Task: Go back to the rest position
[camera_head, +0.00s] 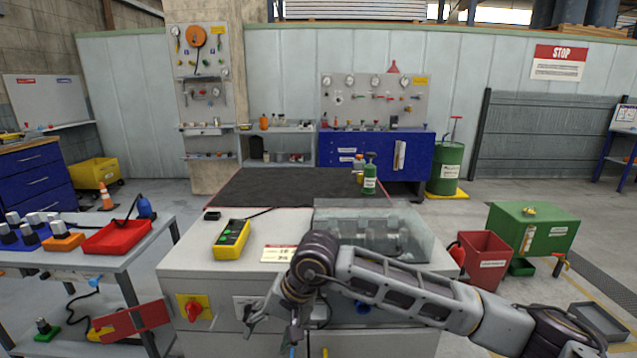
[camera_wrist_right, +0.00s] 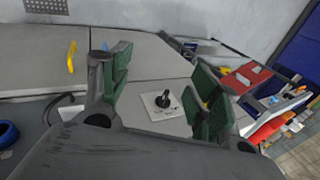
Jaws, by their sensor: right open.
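My right gripper (camera_head: 272,322) hangs in front of the grey machine cabinet (camera_head: 205,262), its arm coming in from the lower right. Its fingers are spread with nothing between them. In the right wrist view, the green-padded fingers (camera_wrist_right: 162,88) stand apart. Between them, further off, is a white plate with a black knob (camera_wrist_right: 164,101) on the cabinet front. I cannot tell the exact gap between gripper and cabinet. My left gripper is in neither view.
A yellow handheld device (camera_head: 231,240) and a clear cover (camera_head: 402,236) are on the cabinet top. A red-yellow switch (camera_head: 193,308) is on its front. A cart with a red tray (camera_head: 117,237) stands left. A red bin (camera_head: 485,259) and green box (camera_head: 540,231) stand right.

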